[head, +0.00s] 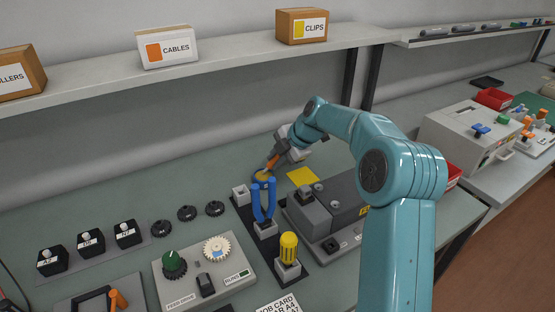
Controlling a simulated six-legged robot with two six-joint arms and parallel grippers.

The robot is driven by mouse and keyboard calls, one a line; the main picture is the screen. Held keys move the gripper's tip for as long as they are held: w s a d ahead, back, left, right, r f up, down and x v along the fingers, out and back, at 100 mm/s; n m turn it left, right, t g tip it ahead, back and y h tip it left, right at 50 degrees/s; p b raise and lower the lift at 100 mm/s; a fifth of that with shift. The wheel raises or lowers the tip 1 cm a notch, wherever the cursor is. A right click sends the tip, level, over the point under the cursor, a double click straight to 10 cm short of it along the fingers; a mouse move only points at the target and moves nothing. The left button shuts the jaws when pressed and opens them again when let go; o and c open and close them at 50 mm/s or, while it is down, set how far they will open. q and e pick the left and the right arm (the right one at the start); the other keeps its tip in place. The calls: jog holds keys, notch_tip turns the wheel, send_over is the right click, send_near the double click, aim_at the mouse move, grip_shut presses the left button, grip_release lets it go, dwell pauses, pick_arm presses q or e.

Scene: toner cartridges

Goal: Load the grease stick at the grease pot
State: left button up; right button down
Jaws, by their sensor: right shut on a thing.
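My right gripper (285,147), at the end of the teal arm, is shut on the grease stick (272,161), an orange-handled stick. The stick is tilted, with its lower end down at the grease pot (261,176), a small round pot with a yellow top. The stick's tip is too small to make out, so I cannot tell how deep it sits or whether grease is on it. The pot stands at the back of the bench, behind the blue pliers. My left gripper is not in view.
Blue pliers (263,201) and a yellow-handled tool (289,247) stand upright in holders on a dark strip, with an empty-looking white holder (240,194) behind. A grey machine (328,214) stands just right. A feed drive panel (204,270) is in front.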

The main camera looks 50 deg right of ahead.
jog(key=shift+r+p, duration=1.6)
jog(key=shift+r, duration=1.6)
